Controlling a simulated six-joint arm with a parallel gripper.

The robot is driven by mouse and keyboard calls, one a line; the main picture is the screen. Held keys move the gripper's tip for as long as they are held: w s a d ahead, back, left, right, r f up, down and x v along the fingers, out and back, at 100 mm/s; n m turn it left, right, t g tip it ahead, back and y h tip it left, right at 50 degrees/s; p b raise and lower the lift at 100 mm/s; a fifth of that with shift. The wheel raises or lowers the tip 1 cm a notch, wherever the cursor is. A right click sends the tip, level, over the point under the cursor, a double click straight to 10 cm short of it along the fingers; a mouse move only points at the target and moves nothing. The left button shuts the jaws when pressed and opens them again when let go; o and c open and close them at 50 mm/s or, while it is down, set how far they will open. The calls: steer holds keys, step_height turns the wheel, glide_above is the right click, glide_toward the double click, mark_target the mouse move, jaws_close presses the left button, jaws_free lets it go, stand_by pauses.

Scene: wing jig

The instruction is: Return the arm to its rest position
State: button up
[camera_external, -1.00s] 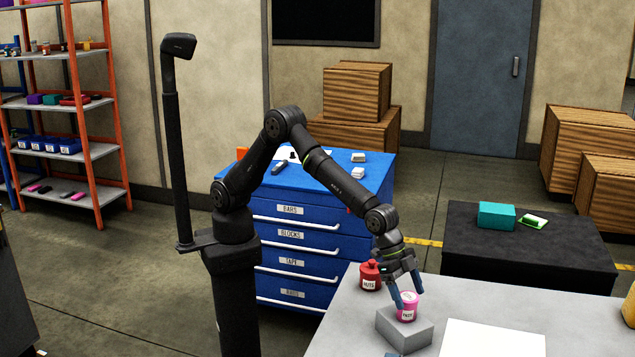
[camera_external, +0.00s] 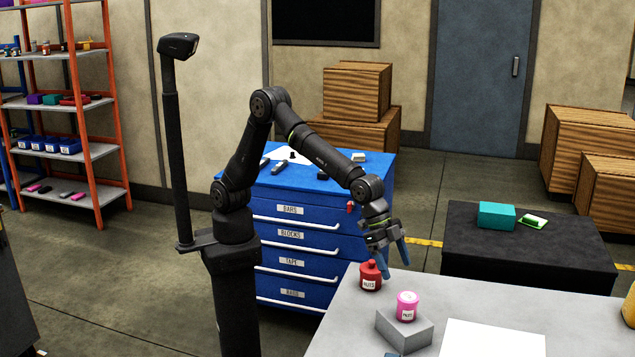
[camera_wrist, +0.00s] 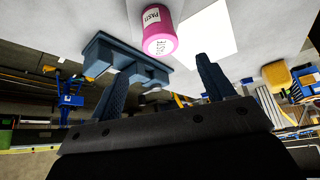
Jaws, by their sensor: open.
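My gripper (camera_external: 396,260) is open and empty, above the far left part of the grey table (camera_external: 345,325), near the red jar (camera_external: 370,277). In the wrist view its two blue fingers (camera_wrist: 165,88) are spread with nothing between them. A pink jar (camera_external: 407,306) stands upright on a grey block (camera_external: 404,331), below and to the right of my gripper and apart from it. The pink jar (camera_wrist: 158,32) also shows in the wrist view, beyond the fingertips.
A white sheet (camera_external: 492,338) lies on the table. A blue drawer cabinet (camera_external: 300,220) with small items on top stands behind my arm. A black table (camera_external: 528,250) with a teal box (camera_external: 496,216) is at the right. An orange shelf rack (camera_external: 85,130) is at the far left.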

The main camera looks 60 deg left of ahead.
steer(key=x, duration=1)
steer(key=shift+f, duration=0.3)
step_height(320, 180, up, 5)
steer(key=shift+d+f, duration=0.1)
steer(key=shift+f, duration=0.15)
steer(key=s+a+r, duration=0.2)
steer(key=s+r, duration=0.5)
steer(key=s, duration=0.4)
steer(key=n+t, duration=0.1)
steer(key=n, duration=0.1)
glide_above(406, 295)
steer(key=w+a, duration=0.3)
steer(key=a, duration=0.2)
steer(key=w+a+n+t+y, duration=0.1)
steer(key=w+a+n, duration=0.35)
steer(key=w, duration=0.95)
steer(key=w+a+n+t+y, duration=0.1)
steer(key=w+a+n+y, duration=0.1)
steer(key=w+a, duration=2)
steer(key=shift+w+f+n+t, duration=0.15)
steer(key=shift+f+n+t, duration=0.1)
steer(key=shift+n+t, duration=0.1)
